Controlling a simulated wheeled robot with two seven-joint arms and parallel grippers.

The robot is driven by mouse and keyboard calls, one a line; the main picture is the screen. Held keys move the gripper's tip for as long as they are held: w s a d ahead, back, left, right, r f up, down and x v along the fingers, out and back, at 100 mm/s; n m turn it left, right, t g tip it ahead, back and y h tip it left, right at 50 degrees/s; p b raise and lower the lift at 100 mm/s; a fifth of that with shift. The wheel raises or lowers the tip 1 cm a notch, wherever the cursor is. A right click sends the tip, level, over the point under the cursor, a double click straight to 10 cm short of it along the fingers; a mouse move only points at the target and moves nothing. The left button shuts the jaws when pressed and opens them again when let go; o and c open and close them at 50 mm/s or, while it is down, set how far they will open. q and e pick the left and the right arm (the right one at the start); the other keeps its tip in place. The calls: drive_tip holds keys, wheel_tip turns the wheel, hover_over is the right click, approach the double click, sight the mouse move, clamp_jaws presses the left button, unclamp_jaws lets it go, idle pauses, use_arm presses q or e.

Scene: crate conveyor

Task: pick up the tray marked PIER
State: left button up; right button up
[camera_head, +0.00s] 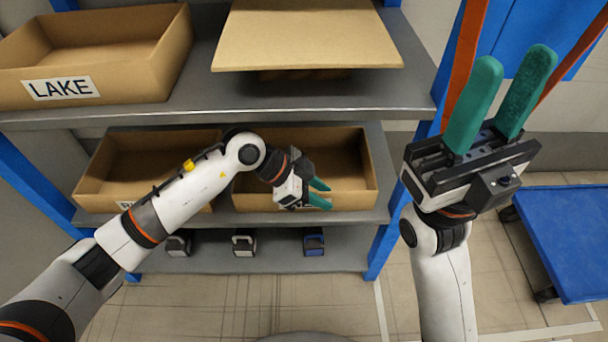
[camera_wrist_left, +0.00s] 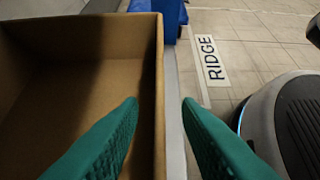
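No label that I can read says PIER. The lower right tray (camera_head: 356,200) is open-topped brown cardboard on the lower shelf; its front label is mostly hidden by my left gripper (camera_head: 321,194). That gripper is open at the tray's front wall. In the left wrist view, one finger of the gripper (camera_wrist_left: 160,101) is over the inside and the other outside the wall of the tray (camera_wrist_left: 158,55), with gaps. The lower left tray (camera_head: 96,186) has a label partly hidden by my left arm. My right gripper (camera_head: 515,58) is open and empty, raised at the right.
A tray marked LAKE (camera_head: 130,88) and a flat cardboard piece (camera_head: 305,35) are on the upper shelf (camera_head: 300,105). A RIDGE label (camera_wrist_left: 211,60) shows against the floor. A blue platform (camera_head: 570,240) stands at the right. Blue posts flank the shelves.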

use_arm(q)
drive_tip(key=shift+d+f, duration=0.45)
drive_tip(key=shift+f, duration=0.05)
clamp_jaws()
drive_tip(key=shift+r, duration=0.1)
drive_tip(key=shift+r, duration=0.1)
